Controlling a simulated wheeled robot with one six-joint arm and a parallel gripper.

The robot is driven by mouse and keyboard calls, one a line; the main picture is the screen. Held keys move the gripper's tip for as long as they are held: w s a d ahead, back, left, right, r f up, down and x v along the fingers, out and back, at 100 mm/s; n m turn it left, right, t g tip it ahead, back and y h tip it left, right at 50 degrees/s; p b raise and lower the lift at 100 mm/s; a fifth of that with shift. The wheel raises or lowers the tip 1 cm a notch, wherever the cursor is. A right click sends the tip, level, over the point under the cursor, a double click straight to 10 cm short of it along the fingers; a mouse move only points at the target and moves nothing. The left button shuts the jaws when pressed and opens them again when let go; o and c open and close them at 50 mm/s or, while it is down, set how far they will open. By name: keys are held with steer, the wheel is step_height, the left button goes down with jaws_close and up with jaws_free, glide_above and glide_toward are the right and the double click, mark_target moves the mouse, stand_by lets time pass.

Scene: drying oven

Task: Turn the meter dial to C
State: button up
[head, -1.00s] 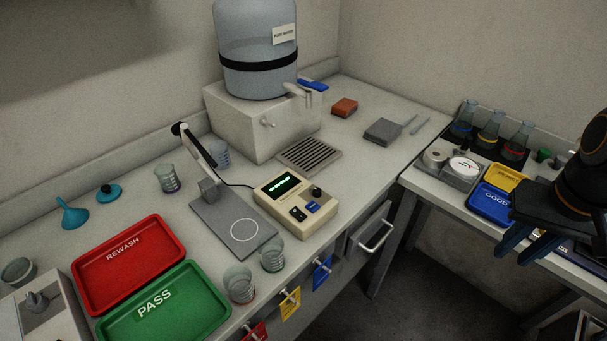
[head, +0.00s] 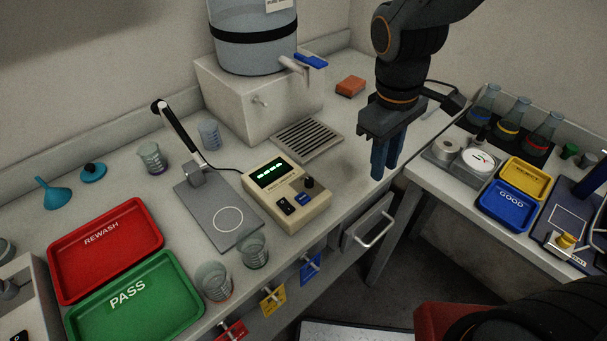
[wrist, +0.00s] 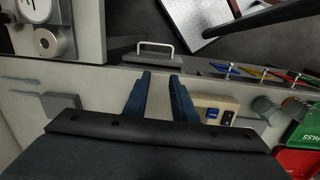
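The meter (head: 287,194) is a beige box with a lit green display on the bench. Its dark round dial (head: 310,184) sits at the right of the front panel, above a blue button; the dial's setting is too small to read. The meter also shows in the wrist view (wrist: 214,110), partly hidden beside my finger. My gripper (head: 384,175) hangs above the bench's front edge, right of the meter and apart from it. Its two blue fingers point down, spread with an empty gap between them in the wrist view (wrist: 160,80).
A probe stand (head: 218,212) stands left of the meter, with beakers (head: 253,250) in front. A drain grille (head: 308,140) and water dispenser (head: 250,95) are behind. An open drawer (head: 368,222) juts out below my gripper. Red (head: 105,250) and green (head: 135,300) trays lie left.

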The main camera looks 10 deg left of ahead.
steer(key=a+n+h+b, duration=0.2)
steer(key=a+n, duration=0.7)
steer(key=a, duration=0.2)
steer(key=n+t+h, duration=0.1)
steer(key=n+t, duration=0.1)
steer(key=n, duration=0.5)
glide_toward(308, 181)
steer(key=shift+x, duration=3.95)
steer(key=shift+r, duration=0.1)
